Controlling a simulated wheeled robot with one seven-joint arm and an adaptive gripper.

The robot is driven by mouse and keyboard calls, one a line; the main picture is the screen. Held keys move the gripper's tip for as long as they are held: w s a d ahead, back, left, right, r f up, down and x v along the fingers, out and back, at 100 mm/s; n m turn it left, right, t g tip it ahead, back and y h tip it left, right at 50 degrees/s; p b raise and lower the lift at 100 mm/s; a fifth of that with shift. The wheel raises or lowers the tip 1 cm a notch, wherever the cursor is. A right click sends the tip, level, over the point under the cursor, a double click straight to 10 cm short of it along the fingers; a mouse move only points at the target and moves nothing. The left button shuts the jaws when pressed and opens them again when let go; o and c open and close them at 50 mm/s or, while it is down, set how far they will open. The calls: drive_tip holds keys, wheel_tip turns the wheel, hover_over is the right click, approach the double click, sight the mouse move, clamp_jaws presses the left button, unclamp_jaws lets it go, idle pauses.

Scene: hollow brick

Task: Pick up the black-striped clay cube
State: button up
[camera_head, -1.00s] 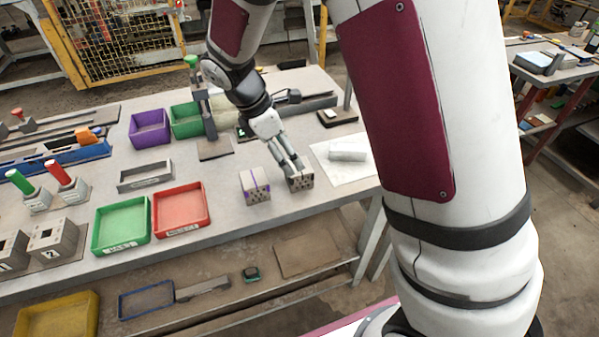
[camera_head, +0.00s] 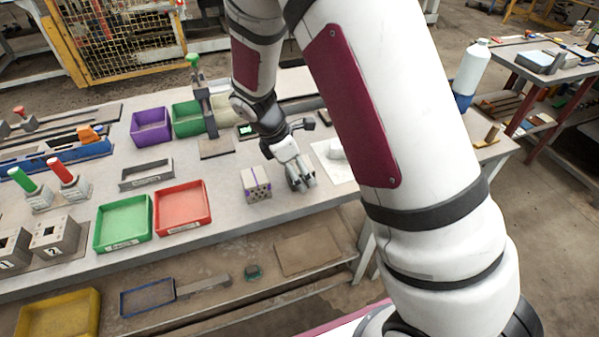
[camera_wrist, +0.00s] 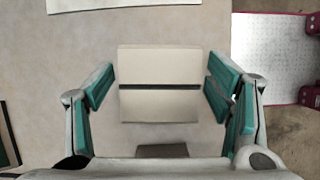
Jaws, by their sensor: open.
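The black-striped clay cube (camera_wrist: 159,86) shows in the wrist view as a pale beige block with one dark stripe across its top. It lies between the two fingers of my gripper (camera_wrist: 160,90), with a visible gap on the left and a narrower one on the right. My gripper is open, with green pads facing the cube. In the head view my gripper (camera_head: 302,180) points down at the bench near its front edge and hides most or all of the cube. Whether the fingertips reach down beside the cube is hard to tell.
A purple-striped perforated block (camera_head: 256,185) stands just left of my gripper. A red tray (camera_head: 182,228) and a green tray (camera_head: 124,246) lie further left. A white sheet (camera_head: 324,150) with a grey block (camera_head: 336,148) lies behind right. The bench's front edge is close.

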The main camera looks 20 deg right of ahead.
drive_tip(key=c, duration=1.3)
drive_tip(key=shift+r, duration=0.1)
drive_tip(key=shift+c, duration=0.3)
